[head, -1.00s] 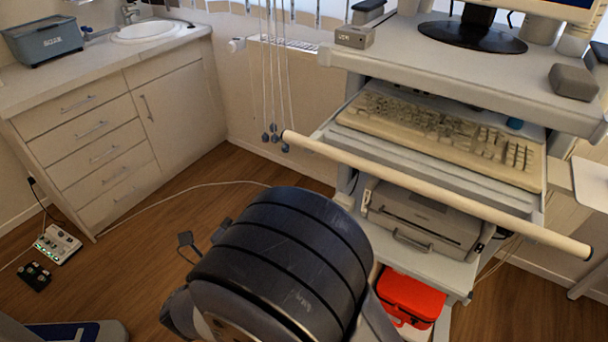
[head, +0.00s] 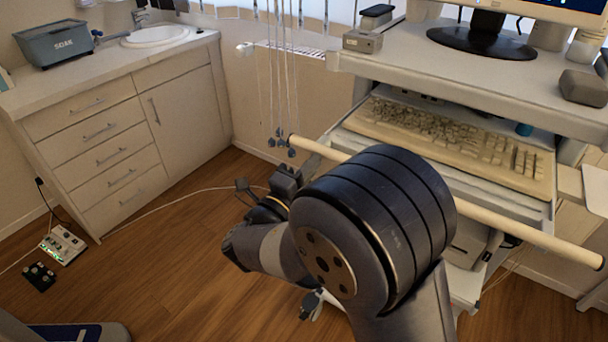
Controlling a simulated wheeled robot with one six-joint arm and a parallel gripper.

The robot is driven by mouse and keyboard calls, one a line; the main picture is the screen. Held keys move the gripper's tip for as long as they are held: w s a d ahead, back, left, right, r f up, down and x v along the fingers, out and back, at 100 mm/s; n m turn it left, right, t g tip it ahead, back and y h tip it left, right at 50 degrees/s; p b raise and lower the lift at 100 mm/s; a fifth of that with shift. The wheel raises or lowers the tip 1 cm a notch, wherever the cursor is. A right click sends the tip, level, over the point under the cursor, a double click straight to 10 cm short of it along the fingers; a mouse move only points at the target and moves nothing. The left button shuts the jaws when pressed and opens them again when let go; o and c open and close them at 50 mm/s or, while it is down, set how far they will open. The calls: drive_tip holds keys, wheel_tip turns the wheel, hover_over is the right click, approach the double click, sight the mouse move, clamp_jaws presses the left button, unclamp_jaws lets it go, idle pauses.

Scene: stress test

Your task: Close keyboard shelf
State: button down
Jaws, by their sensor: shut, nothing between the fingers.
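The keyboard shelf is a pale sliding tray (head: 345,143) pulled out from under the cart's desktop. A cream keyboard (head: 450,145) lies on it. A long cream bar (head: 520,232) runs along the shelf's front and sticks out past both sides. My arm's large dark joint hides the bar's middle and part of the shelf front. My gripper (head: 287,178) shows as a small dark shape just below the bar's left end. It is shut and holds nothing. Whether it touches the bar or shelf, I cannot tell.
The cart's desktop (head: 450,72) carries a monitor (head: 486,32) and small boxes above the shelf. Cords with dark weights (head: 281,138) hang beside the bar's left end. A white drawer cabinet (head: 120,130) stands at left. The wooden floor between is mostly clear, with a thin cable (head: 165,208).

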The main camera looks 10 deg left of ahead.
idle(0.3)
drive_tip(key=shift+p+x, duration=1.2)
drive_tip(key=shift+x, duration=0.3)
drive_tip(key=shift+f, duration=0.15)
